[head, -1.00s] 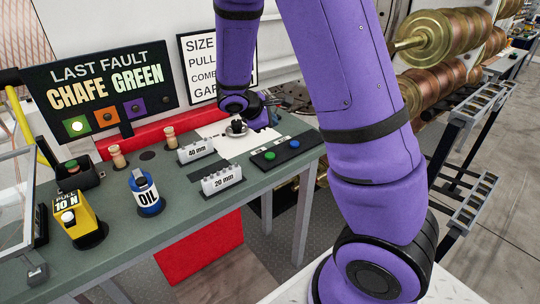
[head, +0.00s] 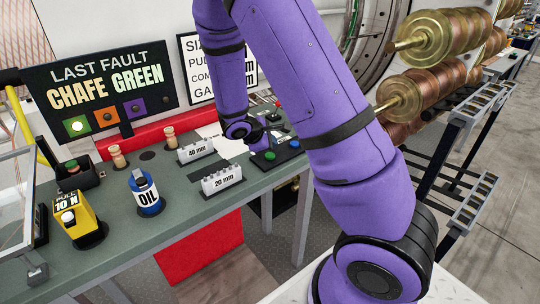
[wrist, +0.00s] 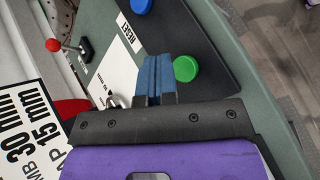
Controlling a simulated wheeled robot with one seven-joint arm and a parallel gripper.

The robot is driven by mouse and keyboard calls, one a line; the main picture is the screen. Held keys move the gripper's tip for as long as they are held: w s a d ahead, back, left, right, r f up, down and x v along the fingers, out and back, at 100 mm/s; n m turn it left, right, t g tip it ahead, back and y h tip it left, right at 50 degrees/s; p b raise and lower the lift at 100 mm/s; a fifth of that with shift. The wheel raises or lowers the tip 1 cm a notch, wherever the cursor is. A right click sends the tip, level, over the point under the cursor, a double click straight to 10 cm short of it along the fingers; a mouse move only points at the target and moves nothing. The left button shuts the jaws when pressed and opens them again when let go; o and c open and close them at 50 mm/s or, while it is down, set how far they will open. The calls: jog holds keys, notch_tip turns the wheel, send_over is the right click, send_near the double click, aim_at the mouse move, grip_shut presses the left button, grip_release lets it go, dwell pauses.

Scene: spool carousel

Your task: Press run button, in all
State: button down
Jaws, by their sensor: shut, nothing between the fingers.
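The green button (wrist: 186,68) sits on a dark panel (wrist: 205,35) beside a blue button (wrist: 141,5). In the head view the green button (head: 270,155) and the blue button (head: 294,144) show near the table's right end. My gripper (wrist: 157,62) is shut and empty, its blue fingers together just left of the green button in the wrist view. I cannot tell how high the fingertips are above the panel. No button is labelled "run" legibly here; a RESET label (wrist: 129,34) lies near the panel.
A red-knobbed lever (wrist: 54,45) stands near the panel. Another green button (head: 72,165) sits in a black box at the left.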

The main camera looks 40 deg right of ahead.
aim_at(271, 156)
jog(key=shift+f, duration=0.6)
jog(key=shift+f, duration=0.15)
dwell(1.6)
jog(key=shift+f, duration=0.25)
jog(key=shift+f, duration=0.45)
dwell(0.7)
jog(key=shift+r, duration=0.85)
jog(key=shift+r, duration=0.1)
jog(key=shift+r, duration=2.4)
